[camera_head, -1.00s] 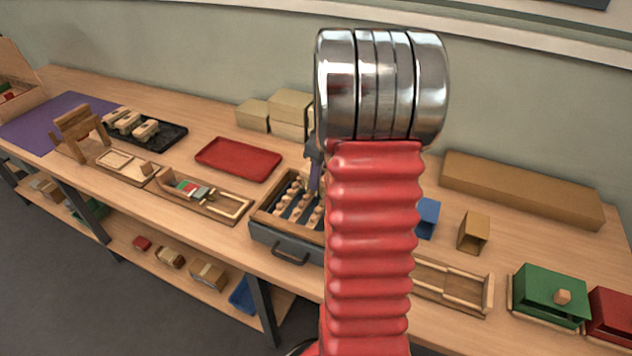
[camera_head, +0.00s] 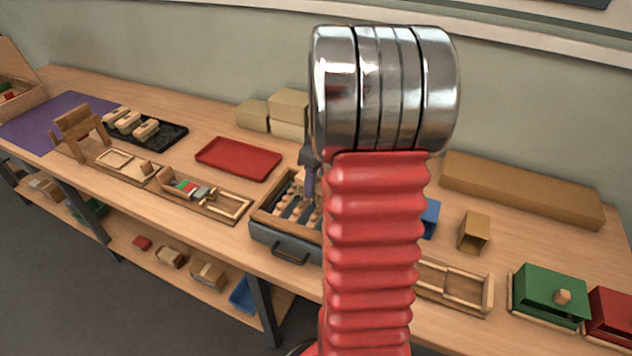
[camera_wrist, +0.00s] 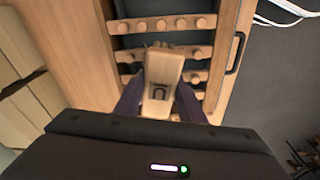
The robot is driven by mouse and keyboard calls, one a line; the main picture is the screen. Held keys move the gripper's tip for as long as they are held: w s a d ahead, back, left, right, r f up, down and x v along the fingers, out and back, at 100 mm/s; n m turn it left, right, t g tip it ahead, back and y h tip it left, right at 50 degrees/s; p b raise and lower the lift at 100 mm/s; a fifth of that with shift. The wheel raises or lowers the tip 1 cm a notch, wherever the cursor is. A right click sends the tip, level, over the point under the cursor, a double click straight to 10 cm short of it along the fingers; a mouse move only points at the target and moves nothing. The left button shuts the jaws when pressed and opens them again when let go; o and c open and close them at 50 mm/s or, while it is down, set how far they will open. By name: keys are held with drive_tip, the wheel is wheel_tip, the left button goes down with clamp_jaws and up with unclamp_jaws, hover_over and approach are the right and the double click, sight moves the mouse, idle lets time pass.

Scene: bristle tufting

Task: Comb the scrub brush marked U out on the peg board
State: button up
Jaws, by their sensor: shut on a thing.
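The wooden scrub brush (camera_wrist: 160,78) sits between the fingers of my gripper (camera_wrist: 158,98) in the wrist view, with a dark U on its face. My gripper is shut on it. The brush is over the peg board (camera_wrist: 113,61), among its cross rails of round wooden pegs. I cannot tell whether its bristles touch the pegs. In the head view the peg board (camera_head: 268,218) is a wooden frame with a grey front and a dark handle, partly hidden by my arm. My gripper (camera_head: 309,188) shows over its rails; the brush is not clear there.
Left of the board are a wooden tray with coloured pieces (camera_head: 210,200), a red tray (camera_head: 238,159) and a black tray (camera_head: 172,138) with several blocks. Tan boxes (camera_head: 253,115) stand behind. A small open box (camera_head: 474,232) and a green box (camera_head: 549,295) stand right.

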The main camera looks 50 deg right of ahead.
drive_tip(key=shift+s+a, duration=0.1)
drive_tip(key=shift+a, duration=0.25)
drive_tip(key=shift+a, duration=0.1)
drive_tip(key=shift+s+a+f, duration=0.1)
drive_tip(key=shift+s+a, duration=0.15)
drive_tip(key=shift+a, duration=0.35)
drive_tip(key=shift+s+a+f, duration=0.1)
drive_tip(key=shift+s+a, duration=0.1)
drive_tip(key=shift+a, duration=0.4)
drive_tip(key=shift+s+a, duration=0.25)
drive_tip(key=shift+a, duration=0.35)
drive_tip(key=shift+w+d+r, duration=0.1)
drive_tip(key=shift+w+d, duration=0.15)
drive_tip(key=shift+d, duration=0.4)
drive_tip(key=shift+w+d, duration=0.2)
drive_tip(key=shift+d, duration=0.45)
drive_tip(key=shift+w+d+r, duration=0.1)
drive_tip(key=shift+w+d, duration=0.15)
drive_tip(key=shift+d, duration=0.4)
drive_tip(key=shift+c, duration=0.4)
